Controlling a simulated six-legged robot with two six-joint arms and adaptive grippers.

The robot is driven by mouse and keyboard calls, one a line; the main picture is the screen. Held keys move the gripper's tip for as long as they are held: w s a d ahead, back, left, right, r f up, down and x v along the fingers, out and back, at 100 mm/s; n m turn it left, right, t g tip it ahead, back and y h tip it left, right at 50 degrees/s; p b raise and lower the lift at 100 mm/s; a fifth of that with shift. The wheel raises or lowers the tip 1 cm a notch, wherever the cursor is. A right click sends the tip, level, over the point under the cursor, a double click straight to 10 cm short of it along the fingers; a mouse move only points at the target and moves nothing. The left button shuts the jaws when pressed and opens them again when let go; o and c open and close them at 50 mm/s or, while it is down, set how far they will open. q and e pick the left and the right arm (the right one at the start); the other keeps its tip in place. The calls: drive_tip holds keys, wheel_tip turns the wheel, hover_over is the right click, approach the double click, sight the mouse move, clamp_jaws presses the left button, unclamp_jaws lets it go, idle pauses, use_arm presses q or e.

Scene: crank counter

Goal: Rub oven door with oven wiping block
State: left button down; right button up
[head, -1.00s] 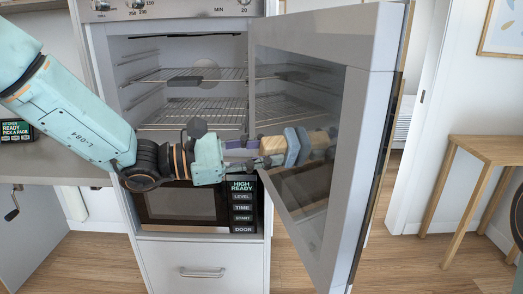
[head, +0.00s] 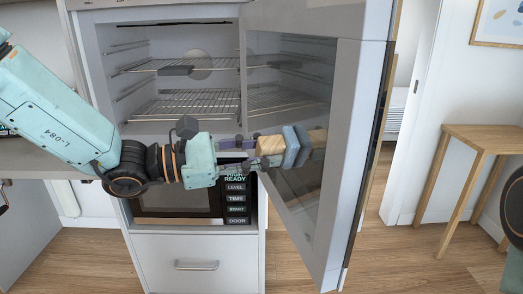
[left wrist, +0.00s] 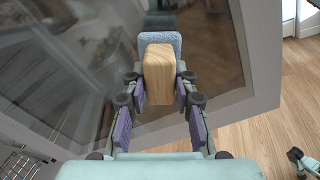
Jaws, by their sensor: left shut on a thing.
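The oven door (head: 352,150) stands open, its dark inner glass facing my left arm. My left gripper (head: 258,147) is shut on the wiping block's wooden handle (head: 269,146). The block's blue-grey pad (head: 291,146) faces the glass, and its reflection shows just beyond it. The pad is at or very close to the glass; I cannot tell whether they touch. In the left wrist view the handle (left wrist: 159,75) sits between the fingers, with the pad (left wrist: 161,40) beyond it toward the door.
The oven cavity with wire racks (head: 195,105) is open behind my left arm. Below it are a black panel with buttons (head: 236,200) and a white drawer (head: 195,262). A wooden table (head: 483,135) stands at the right. The floor between door and table is clear.

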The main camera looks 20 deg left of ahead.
use_arm(q)
drive_tip(key=shift+w+a+b, duration=0.15)
drive_tip(key=shift+w+a, duration=0.75)
drive_tip(key=shift+w, duration=0.55)
drive_tip(key=shift+w+a+b, duration=0.1)
drive_tip(key=shift+w+a, duration=0.8)
drive_tip(key=shift+w, duration=0.55)
drive_tip(key=shift+w+a+b, duration=0.15)
drive_tip(key=shift+w+a, duration=0.75)
drive_tip(key=shift+w, duration=0.55)
drive_tip(key=shift+w+a+r+b, duration=0.1)
drive_tip(key=shift+w+a, duration=0.2)
drive_tip(key=shift+w, duration=0.2)
drive_tip(key=shift+w+a+f+b, duration=0.15)
drive_tip(key=shift+w+a, duration=0.1)
drive_tip(key=shift+w, duration=0.3)
drive_tip(key=shift+w+a+r+b, duration=0.15)
drive_tip(key=shift+w+a, duration=0.15)
drive_tip(key=shift+w, duration=0.2)
drive_tip(key=p+v, duration=0.2)
drive_tip(key=v, duration=0.4)
drive_tip(key=shift+p, duration=0.35)
